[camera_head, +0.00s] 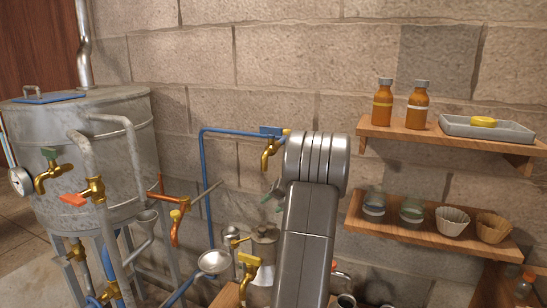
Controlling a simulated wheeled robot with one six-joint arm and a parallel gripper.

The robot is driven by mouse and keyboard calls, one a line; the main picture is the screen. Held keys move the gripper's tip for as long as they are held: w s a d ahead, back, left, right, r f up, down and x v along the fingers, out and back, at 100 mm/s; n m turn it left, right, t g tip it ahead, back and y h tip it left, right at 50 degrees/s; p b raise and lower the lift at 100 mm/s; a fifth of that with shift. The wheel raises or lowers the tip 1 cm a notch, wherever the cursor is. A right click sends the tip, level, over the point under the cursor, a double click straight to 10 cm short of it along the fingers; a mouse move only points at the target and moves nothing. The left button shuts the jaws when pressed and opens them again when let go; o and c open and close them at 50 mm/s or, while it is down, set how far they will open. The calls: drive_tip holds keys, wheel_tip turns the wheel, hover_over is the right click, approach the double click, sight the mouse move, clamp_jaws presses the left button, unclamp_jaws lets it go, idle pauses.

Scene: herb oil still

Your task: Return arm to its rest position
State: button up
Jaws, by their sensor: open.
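My arm rises from the bottom centre of the view, with a grey link and a large ribbed joint at its top, in front of the stone wall.
An upper wooden shelf (440,137) holds two amber bottles (382,103) and a grey tray (515,133) with a yellow piece. A lower shelf (430,236) holds two jars and two fluted cups. Pipes, a funnel (214,262) and a lidded can (264,243) crowd the lower middle.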

drive_tip(key=w+p, duration=0.1)
drive_tip(key=g+p, duration=0.1)
drive_tip(key=p, duration=0.1)
drive_tip(key=shift+w+d+r+m+y, duration=0.15)
drive_tip(key=shift+w+d+m+y, duration=0.15)
drive_tip(key=shift+w+d, duration=0.1)
